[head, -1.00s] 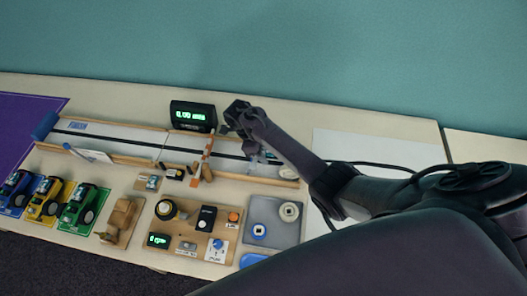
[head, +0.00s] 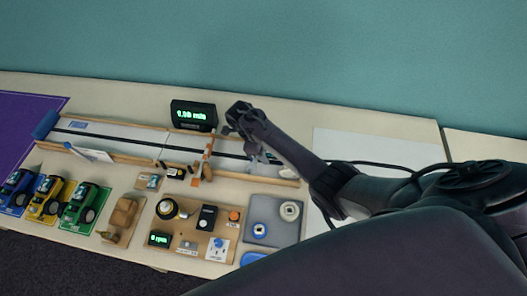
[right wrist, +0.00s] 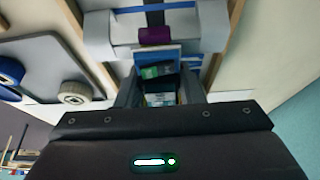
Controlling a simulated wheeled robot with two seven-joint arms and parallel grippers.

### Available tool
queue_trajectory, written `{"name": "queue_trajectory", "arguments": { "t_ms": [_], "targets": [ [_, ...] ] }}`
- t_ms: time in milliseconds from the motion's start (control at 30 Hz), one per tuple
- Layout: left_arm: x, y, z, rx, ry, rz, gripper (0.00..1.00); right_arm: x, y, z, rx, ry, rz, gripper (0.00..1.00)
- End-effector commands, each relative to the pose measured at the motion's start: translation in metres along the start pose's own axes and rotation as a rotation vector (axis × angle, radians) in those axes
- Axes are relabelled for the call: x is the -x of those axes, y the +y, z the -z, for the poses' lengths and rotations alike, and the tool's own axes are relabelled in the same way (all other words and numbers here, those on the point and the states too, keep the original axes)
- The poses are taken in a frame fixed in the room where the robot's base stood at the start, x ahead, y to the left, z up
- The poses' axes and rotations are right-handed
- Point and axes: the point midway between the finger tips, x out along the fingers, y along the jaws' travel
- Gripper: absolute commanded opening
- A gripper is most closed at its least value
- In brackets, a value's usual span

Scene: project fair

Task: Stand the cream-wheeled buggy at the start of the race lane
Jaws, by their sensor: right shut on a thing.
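My right gripper (head: 262,156) is over the right end of the race lane (head: 232,160), a long pale track with a dark centre line and wooden edges. My left gripper is not in view.
An orange-striped gate (head: 209,150) crosses the lane beside a display (head: 194,115). Blue (head: 17,190), yellow (head: 47,199) and green (head: 80,206) dark-wheeled cars stand at left. A parts board (head: 178,229) and a grey tray (head: 272,208) with round parts lie in front.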

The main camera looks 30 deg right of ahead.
Motion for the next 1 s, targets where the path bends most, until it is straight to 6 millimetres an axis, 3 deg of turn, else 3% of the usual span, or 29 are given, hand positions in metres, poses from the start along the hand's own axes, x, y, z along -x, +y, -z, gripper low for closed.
{"name": "queue_trajectory", "arguments": {
  "t_ms": [33,200,233,400,733,1000],
  "targets": [
    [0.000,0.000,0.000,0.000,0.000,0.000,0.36,-0.007,0.001,0.007,-0.006,0.020,-0.012,0.08],
    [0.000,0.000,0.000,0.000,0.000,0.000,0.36,-0.008,0.001,0.007,-0.006,0.021,-0.013,0.08],
    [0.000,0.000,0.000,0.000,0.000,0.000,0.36,-0.008,0.001,0.007,-0.006,0.021,-0.013,0.37],
    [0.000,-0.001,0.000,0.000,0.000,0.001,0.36,-0.005,0.001,0.005,-0.004,0.014,-0.009,0.59],
    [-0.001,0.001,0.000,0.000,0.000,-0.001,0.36,0.000,0.000,0.002,-0.002,0.006,-0.003,0.60],
    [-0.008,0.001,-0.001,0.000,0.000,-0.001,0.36,0.041,-0.001,0.003,-0.005,0.005,-0.003,0.60]
  ]
}}
